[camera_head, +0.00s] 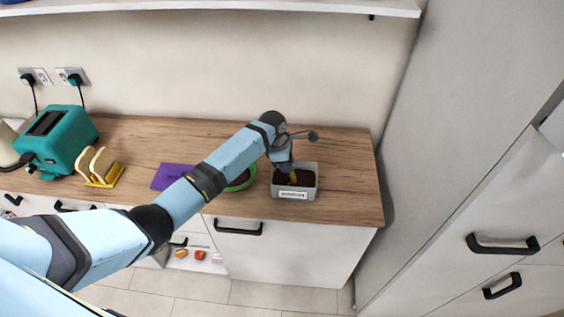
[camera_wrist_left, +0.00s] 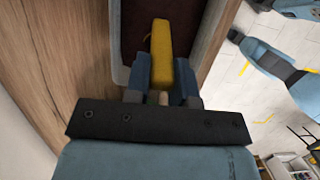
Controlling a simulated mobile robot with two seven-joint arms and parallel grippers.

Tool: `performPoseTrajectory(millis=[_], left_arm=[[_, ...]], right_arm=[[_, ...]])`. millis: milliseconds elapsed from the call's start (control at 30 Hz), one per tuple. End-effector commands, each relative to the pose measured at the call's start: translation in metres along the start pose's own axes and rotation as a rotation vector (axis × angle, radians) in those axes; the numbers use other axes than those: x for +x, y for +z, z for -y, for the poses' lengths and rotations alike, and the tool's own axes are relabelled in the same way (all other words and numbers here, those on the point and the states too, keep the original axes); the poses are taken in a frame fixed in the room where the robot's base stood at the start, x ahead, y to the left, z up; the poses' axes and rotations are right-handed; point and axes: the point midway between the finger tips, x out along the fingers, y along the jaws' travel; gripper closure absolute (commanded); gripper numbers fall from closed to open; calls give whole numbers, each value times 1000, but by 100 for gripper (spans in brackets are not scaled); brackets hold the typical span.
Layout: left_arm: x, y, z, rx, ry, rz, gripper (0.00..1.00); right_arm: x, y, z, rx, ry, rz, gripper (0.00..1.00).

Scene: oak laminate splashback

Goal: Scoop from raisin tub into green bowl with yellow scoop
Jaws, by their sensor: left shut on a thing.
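The raisin tub (camera_head: 308,193), a light grey box with a white label on its front, stands near the counter's front edge with dark contents. My left gripper (camera_head: 290,169) is above it, pointing down, shut on the yellow scoop (camera_head: 293,178). The scoop's yellow handle (camera_wrist_left: 161,40) shows between the fingers (camera_wrist_left: 161,75) in the left wrist view, over the dark contents. The scoop's lower end is hard to make out. The green bowl (camera_head: 246,184) stands just left of the tub, partly hidden behind my left arm, with something dark inside. My right gripper is not in view.
A purple mat or cloth (camera_head: 170,177) lies left of the bowl. Farther left are a yellow rack with toast (camera_head: 103,178) and a teal toaster (camera_head: 60,143). The wooden counter (camera_head: 350,170) is clear right of the tub, up to a tall cabinet. A shelf (camera_head: 220,11) hangs above.

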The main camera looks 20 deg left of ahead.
Motion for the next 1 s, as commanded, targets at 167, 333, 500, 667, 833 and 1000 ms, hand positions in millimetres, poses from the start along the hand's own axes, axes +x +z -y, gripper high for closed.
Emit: performPoseTrajectory(millis=[167,333,500,667,833,1000], left_arm=[[0,10,0,2,0,-95,100],[1,19,0,2,1,-187,100],[-1,24,0,0,2,-252,100],[-8,28,0,0,2,-249,100],[-16,31,0,1,2,-249,100],[-24,34,0,0,1,-249,100]], right_arm=[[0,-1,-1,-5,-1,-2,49],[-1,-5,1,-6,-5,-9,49],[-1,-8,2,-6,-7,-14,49],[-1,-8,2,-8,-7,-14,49],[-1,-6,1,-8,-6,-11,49],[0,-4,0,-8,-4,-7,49]])
